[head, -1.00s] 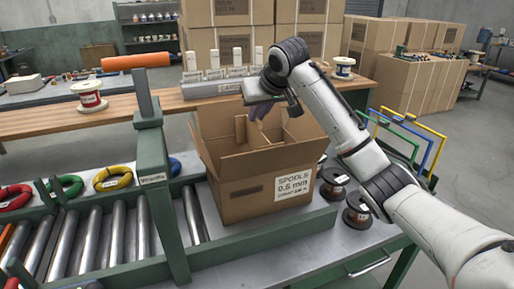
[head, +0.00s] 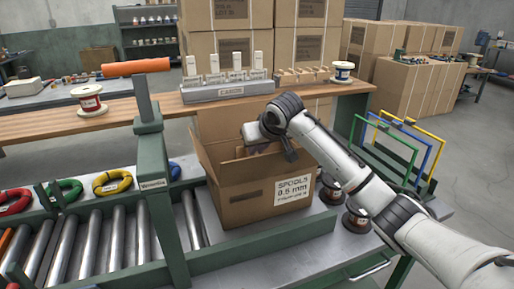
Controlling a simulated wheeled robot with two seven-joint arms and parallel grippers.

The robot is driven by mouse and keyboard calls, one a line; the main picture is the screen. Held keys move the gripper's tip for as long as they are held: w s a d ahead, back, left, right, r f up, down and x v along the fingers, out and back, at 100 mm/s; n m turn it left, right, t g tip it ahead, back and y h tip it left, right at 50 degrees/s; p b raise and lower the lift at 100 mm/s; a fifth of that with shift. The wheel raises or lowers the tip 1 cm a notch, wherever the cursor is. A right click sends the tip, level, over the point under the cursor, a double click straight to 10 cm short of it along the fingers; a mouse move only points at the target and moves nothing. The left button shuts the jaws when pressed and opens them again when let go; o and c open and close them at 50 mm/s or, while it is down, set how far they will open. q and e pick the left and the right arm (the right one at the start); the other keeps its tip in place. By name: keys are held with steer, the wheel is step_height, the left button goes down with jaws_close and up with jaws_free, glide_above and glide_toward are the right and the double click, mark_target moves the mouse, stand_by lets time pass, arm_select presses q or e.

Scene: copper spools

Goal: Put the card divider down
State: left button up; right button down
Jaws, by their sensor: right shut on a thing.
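The cardboard box (head: 245,200), labelled SPOOLS 0.5 mm, stands on the metal table with its top flaps open. My right gripper (head: 262,147) points down into the box opening from above. It is shut on the card divider, which is mostly hidden by the gripper and the box walls. I cannot tell from here whether the divider touches the box floor. My left gripper is not in view.
Left of the box are a green post with an orange handle (head: 137,67) and a roller conveyor (head: 95,240). Dark copper spools (head: 356,222) stand close on the right. Green, blue and yellow frames (head: 385,145) stand beyond them. Behind is a wooden bench (head: 135,108).

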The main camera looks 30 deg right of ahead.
steer(key=shift+f, duration=0.45)
steer(key=c, duration=1.8)
jaws_free()
steer(key=shift+f, duration=0.1)
steer(key=shift+r, duration=0.25)
steer(key=b+v, duration=0.1)
steer(key=v, duration=1.1)
steer(key=shift+r, duration=0.4)
